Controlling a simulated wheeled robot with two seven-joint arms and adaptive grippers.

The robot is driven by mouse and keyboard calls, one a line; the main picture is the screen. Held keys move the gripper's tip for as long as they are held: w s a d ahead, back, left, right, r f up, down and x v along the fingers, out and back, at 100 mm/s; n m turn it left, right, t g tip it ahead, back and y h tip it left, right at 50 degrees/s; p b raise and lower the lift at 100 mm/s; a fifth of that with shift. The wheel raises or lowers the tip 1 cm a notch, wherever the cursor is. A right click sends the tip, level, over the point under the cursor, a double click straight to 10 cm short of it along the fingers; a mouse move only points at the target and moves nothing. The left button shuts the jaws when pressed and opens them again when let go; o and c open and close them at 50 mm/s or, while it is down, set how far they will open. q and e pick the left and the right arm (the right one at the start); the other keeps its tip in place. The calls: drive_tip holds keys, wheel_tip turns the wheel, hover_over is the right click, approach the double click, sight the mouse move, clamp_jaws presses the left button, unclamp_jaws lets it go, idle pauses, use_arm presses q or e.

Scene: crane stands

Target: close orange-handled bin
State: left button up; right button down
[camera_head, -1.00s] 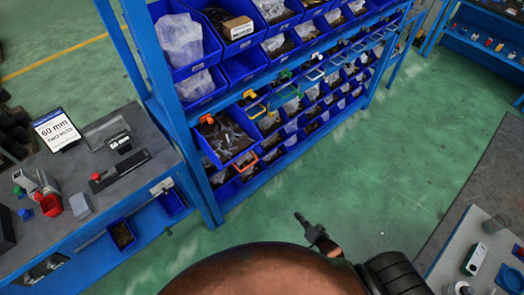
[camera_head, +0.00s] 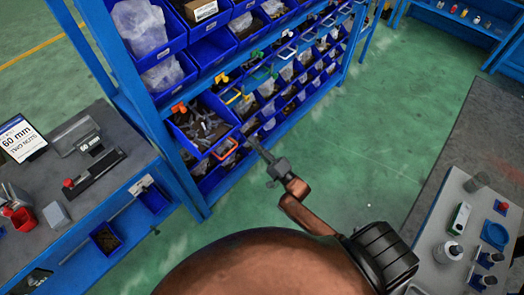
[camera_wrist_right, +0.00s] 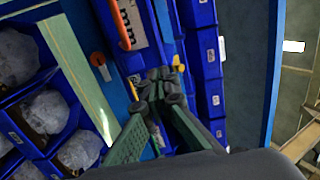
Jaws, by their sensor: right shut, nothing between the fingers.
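The orange-handled bin (camera_head: 206,153) is a blue bin in the blue rack, pulled out beyond its row, with dark metal parts visible inside. Its orange handle (camera_head: 225,148) is on the front side. In the right wrist view, the orange handle (camera_wrist_right: 124,27) shows at the top, beside a white label. My right gripper (camera_head: 253,143) is shut and empty, just right of the handle in the head view, with a visible gap between them. In the wrist view, its fingertips (camera_wrist_right: 160,82) are together below the handle. My left gripper is not in view.
Other blue bins (camera_head: 237,38) with coloured handles fill the rack. A workbench (camera_head: 128,123) with a sign stands at left, and another bench (camera_head: 437,235) with bottles at right. Green floor between them is clear.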

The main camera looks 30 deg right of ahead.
sight(238, 126)
drive_tip(key=x, duration=0.5)
drive_tip(key=shift+w+r, duration=0.1)
drive_tip(key=shift+w, duration=0.1)
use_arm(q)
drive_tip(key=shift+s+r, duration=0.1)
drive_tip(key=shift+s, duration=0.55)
use_arm(e)
drive_tip(key=shift+w, duration=0.15)
